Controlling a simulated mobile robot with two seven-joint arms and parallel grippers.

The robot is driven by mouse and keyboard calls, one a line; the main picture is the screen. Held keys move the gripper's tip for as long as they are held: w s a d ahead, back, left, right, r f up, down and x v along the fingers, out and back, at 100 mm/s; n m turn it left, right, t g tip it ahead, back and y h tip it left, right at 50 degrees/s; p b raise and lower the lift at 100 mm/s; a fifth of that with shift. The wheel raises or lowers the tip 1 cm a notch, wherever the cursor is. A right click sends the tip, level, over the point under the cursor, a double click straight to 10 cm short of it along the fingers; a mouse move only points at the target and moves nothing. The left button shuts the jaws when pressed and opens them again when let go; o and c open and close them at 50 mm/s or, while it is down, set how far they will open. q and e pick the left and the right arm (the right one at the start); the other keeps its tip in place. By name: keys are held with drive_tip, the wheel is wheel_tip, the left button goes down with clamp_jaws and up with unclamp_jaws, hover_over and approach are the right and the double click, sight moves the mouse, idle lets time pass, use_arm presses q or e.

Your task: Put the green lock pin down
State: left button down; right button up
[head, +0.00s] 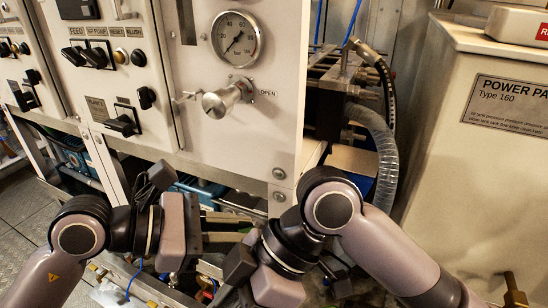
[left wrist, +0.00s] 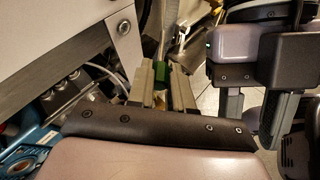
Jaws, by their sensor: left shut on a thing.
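The green lock pin (left wrist: 161,73) shows in the left wrist view as a small green piece between the fingertips of my left gripper (left wrist: 163,80). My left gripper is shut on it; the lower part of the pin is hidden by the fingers. In the head view my left gripper (head: 246,227) points right, below the front panel, and the pin cannot be made out there. My right gripper (left wrist: 252,115) is close by on the right in the left wrist view, its two fingers apart with nothing seen between them.
A white panel with a pressure gauge (head: 236,39) and a valve knob (head: 222,101) stands above my grippers. A ribbed clear hose (head: 385,155) hangs behind my right arm. Blue parts (left wrist: 25,150) lie at the lower left.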

drive_tip(key=w+d+r+n+t+h, duration=0.1)
drive_tip(key=w+d+r+t+h, duration=0.2)
drive_tip(key=w+r, duration=0.35)
drive_tip(key=w+d+r+t+h, duration=0.2)
drive_tip(key=w+r+t+h, duration=0.15)
drive_tip(key=r, duration=0.55)
drive_tip(key=shift+g, duration=0.25)
drive_tip(key=f, duration=0.3)
drive_tip(key=w+f, duration=0.1)
drive_tip(key=f, duration=0.3)
drive_tip(key=w+f, duration=0.1)
drive_tip(key=f, duration=0.3)
drive_tip(key=shift+w+a+f, duration=0.15)
drive_tip(key=shift+w+f, duration=0.05)
clamp_jaws()
use_arm(q)
drive_tip(key=c, duration=0.9)
unclamp_jaws()
drive_tip(key=shift+c, duration=0.2)
drive_tip(key=shift+a, duration=0.1)
